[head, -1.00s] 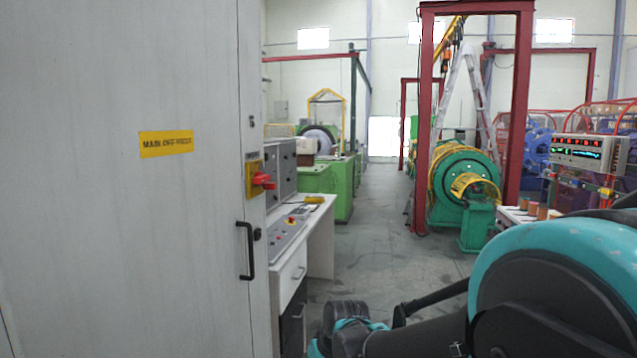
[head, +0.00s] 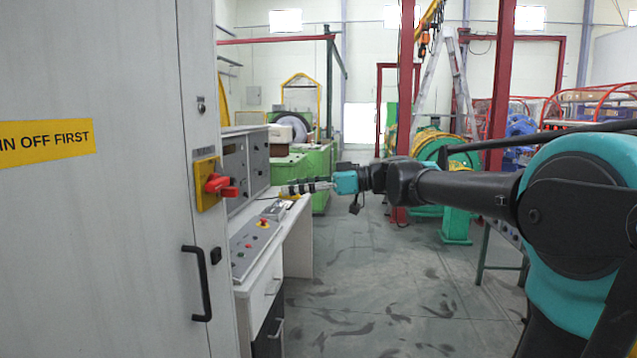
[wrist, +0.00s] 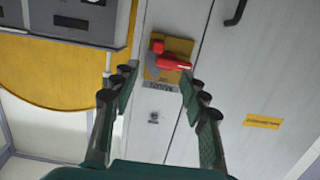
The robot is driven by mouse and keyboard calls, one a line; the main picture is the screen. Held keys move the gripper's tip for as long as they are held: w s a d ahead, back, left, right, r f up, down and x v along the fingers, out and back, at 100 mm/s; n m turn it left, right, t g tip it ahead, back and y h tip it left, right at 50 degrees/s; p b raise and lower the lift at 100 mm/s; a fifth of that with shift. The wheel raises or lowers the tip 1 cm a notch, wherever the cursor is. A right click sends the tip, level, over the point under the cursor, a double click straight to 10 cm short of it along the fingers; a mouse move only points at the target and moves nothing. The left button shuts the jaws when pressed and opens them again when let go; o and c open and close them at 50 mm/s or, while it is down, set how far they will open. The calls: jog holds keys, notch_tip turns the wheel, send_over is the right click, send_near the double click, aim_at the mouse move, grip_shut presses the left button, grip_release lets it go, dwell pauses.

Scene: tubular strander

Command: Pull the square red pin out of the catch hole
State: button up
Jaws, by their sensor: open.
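A red switch handle (head: 214,183) sits on a yellow plate (head: 206,170) on the grey cabinet's door. A smaller red piece (head: 230,192) sticks out beside it; I cannot tell for sure whether this is the square pin, and no catch hole can be made out. My gripper (head: 305,187) is to the right of the switch, apart from it, pointing left. In the wrist view my gripper (wrist: 158,78) is open and empty, its fingers spread. Ahead between the tips are the yellow plate (wrist: 182,47), the red handle (wrist: 174,63) and a small red block (wrist: 157,46).
The grey cabinet (head: 100,240) fills the left, with a black door handle (head: 198,285) below the switch. The floor (head: 370,300) in the middle is clear.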

aim_at(238, 192)
jog(key=a, duration=0.5)
jog(key=w+a+f, duration=0.1)
jog(key=a, duration=0.5)
jog(key=a+f, duration=0.1)
jog(key=a, duration=0.5)
jog(key=shift+w+f, duration=0.1)
jog(key=shift+w, duration=0.25)
grip_shut()
jog(key=shift+d, duration=0.1)
jog(key=shift+s+d, duration=0.2)
jog(key=shift+d, duration=2.25)
